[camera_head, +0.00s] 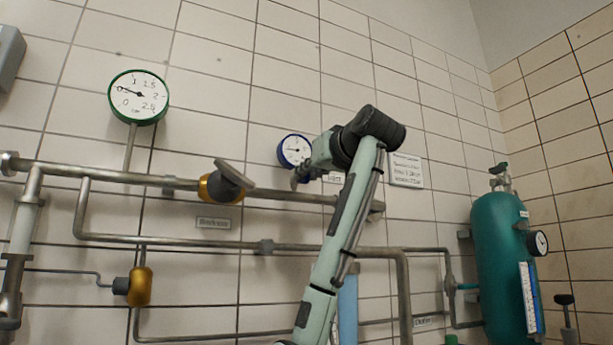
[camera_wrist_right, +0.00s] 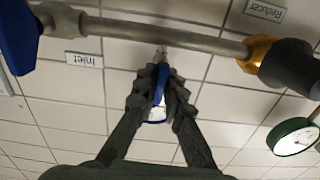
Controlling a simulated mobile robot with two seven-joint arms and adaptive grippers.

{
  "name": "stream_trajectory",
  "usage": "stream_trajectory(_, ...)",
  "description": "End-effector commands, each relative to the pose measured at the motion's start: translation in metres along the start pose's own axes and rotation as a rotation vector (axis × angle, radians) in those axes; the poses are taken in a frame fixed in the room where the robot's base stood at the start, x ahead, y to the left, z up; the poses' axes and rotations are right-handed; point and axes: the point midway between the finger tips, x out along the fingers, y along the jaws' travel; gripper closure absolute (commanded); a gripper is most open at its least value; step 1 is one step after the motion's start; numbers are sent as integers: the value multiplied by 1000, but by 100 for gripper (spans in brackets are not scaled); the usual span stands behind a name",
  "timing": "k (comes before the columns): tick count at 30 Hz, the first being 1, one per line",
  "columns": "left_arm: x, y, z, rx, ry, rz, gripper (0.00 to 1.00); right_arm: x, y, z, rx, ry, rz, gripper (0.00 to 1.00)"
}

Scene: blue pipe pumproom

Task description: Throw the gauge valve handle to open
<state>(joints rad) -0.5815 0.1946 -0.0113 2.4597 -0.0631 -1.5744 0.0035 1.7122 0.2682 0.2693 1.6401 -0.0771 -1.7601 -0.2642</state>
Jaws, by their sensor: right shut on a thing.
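The blue-rimmed gauge (camera_head: 294,150) sits on the wall above the upper pipe (camera_head: 120,177). My right gripper (camera_head: 299,177) is just beside and below its dial in the head view. In the right wrist view, my right gripper (camera_wrist_right: 158,80) is closed around a narrow blue handle (camera_wrist_right: 158,88) in front of the pipe. A white and blue piece of the gauge (camera_wrist_right: 157,114) shows behind it between the fingers. In the head view the handle is hidden by the gripper, and its exact angle is hard to tell. My left gripper is not in view.
A reducer valve (camera_head: 222,183) with a brass body and dark knob is on the same pipe, left of my gripper. A large blue part (camera_wrist_right: 17,38) is at the wrist view's left edge. A teal tank (camera_head: 500,260) stands right.

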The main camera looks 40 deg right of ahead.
Motion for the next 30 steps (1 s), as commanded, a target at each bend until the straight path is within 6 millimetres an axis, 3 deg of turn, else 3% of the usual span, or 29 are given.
stream_trajectory(22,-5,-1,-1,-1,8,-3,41,0,0,-1,-91,3,1,100)
stream_trajectory(23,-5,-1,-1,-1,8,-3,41,0,0,-1,-91,3,1,88)
stream_trajectory(27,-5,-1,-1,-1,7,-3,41,0,0,-1,-90,3,1,70)
stream_trajectory(30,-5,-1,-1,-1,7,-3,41,0,0,-1,-89,2,1,70)
